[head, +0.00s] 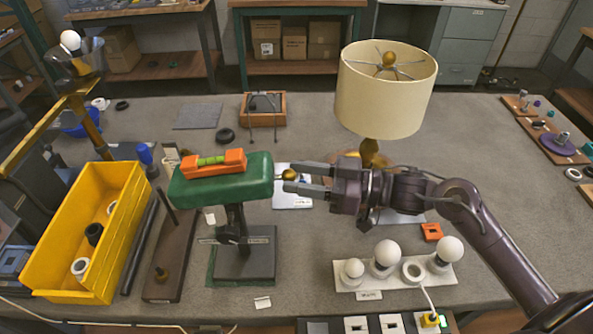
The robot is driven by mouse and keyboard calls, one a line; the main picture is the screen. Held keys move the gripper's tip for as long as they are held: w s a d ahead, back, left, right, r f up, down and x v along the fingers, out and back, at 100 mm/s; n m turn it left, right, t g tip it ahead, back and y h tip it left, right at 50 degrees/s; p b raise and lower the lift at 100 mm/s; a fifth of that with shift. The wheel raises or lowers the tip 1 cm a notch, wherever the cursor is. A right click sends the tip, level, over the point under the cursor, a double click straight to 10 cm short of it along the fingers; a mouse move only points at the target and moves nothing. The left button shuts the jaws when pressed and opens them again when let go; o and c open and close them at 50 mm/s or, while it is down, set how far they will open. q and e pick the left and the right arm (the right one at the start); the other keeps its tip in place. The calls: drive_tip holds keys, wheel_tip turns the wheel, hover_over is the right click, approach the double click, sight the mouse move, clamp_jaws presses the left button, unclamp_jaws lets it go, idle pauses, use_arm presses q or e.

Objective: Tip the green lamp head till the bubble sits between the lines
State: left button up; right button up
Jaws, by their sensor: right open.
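The green lamp head (235,188) sits on a dark post above a grey base plate (258,262). An orange spirit level (188,167) with a green vial (211,160) lies on top of it, and its right end looks slightly higher in the picture. The bubble and lines are too small to read. A brass knob (289,174) stands out from the head's right end. My right gripper (280,177) comes in from the right, open, with its fingers on either side of the knob; I cannot tell whether they touch it. My left gripper is not in view.
A yellow bin (50,243) stands at left, beside a dark board with a rod (170,255). A cream-shaded lamp (384,95) stands behind my right arm. A white strip with bulbs (385,277) lies at front right.

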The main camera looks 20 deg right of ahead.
drive_tip(key=shift+w+a, duration=0.2)
drive_tip(key=shift+a, duration=0.3)
drive_tip(key=shift+c, duration=0.3)
clamp_jaws()
drive_tip(key=shift+s+d+f, duration=0.1)
drive_tip(key=shift+d+f, duration=0.15)
drive_tip(key=shift+f, duration=0.35)
drive_tip(key=shift+s+d+f, duration=0.1)
drive_tip(key=shift+d+f, duration=0.15)
drive_tip(key=shift+f, duration=0.3)
drive_tip(key=shift+o, duration=0.3)
unclamp_jaws()
